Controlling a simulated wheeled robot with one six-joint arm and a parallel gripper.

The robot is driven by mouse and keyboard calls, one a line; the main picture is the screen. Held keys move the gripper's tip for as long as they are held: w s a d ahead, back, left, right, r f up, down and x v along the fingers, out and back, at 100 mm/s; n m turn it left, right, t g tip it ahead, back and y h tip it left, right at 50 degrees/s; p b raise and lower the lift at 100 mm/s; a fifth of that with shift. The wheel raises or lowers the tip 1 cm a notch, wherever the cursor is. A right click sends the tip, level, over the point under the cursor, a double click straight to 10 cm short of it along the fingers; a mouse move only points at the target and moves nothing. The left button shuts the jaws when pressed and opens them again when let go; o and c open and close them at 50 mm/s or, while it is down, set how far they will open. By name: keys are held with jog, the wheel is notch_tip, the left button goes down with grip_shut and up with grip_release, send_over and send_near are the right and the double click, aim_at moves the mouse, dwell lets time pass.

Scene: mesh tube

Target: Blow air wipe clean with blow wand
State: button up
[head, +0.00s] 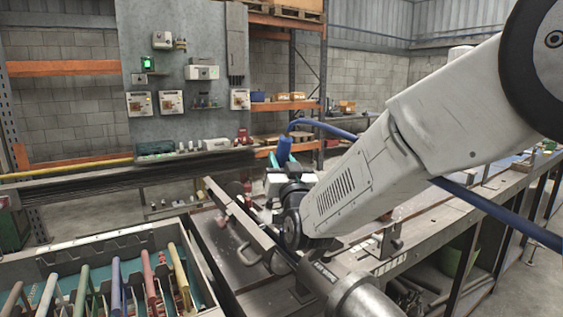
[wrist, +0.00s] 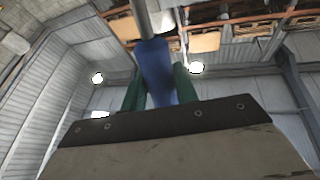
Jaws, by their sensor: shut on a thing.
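My gripper (head: 280,157) is near the middle of the head view, beyond my arm, with its teal fingers pointing up. It is shut on the blue handle of the blow wand (head: 284,148). A blue hose (head: 325,126) runs near the top of the wand and passes behind my arm to the right. In the wrist view, the wand's blue body (wrist: 157,75) stands between the two green fingers of my gripper (wrist: 160,78), and its grey metal tube (wrist: 146,22) extends to the top edge. The wand's tip is out of that view.
An open tray (head: 205,262) with several coloured handles is at lower left. A long dark bundle (head: 130,176) lies along a rail at left. A metal workbench (head: 420,217) extends right beneath my arm. A grey equipment panel (head: 165,95) and orange racking (head: 70,67) stand behind.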

dwell(0.5)
jog(key=w+a, duration=0.5)
jog(key=w, duration=0.2)
dwell(0.5)
dwell(1.5)
